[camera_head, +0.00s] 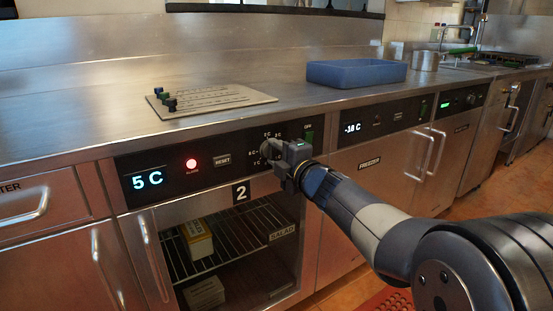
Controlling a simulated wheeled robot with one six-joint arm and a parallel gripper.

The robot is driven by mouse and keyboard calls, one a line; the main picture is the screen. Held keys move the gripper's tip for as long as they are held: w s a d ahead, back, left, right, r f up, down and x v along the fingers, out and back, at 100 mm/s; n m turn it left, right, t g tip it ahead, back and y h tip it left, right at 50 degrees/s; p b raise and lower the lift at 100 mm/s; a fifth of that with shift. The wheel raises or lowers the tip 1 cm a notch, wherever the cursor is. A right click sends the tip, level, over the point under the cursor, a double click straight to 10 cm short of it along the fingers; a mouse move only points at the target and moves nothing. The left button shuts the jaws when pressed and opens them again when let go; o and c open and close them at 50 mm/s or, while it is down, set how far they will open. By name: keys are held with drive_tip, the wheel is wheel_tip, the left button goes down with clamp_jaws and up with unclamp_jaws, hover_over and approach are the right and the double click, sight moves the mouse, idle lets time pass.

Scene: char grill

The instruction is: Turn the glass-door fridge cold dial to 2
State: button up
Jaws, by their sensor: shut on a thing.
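The glass-door fridge (215,278) stands below the counter, with a "2" label above its glass door. Its black control panel (170,176) shows 5 C, a lit red alarm light (191,164) and a reset button (222,160). The cold dial (267,148) is at the panel's right part, with temperature marks around it. My gripper (277,150) is at the dial from the right and is shut on it. The gripper hides most of the dial, so its pointer setting cannot be read.
A blue tray (356,72) and a flat board with small knobs (215,100) lie on the counter. A red mat (388,301) is on the floor.

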drive_tip(key=shift+n, duration=0.4)
drive_tip(key=o, duration=1)
drive_tip(key=shift+c, duration=0.2)
drive_tip(key=p+v, duration=0.2)
drive_tip(key=v, duration=0.8)
drive_tip(key=shift+s+d, duration=0.25)
drive_tip(key=shift+s, duration=0.1)
drive_tip(key=shift+w, duration=0.1)
drive_tip(key=b+x, duration=0.2)
drive_tip(key=x, duration=0.8)
drive_tip(key=shift+w+a, duration=0.25)
drive_tip(key=shift+a, duration=0.05)
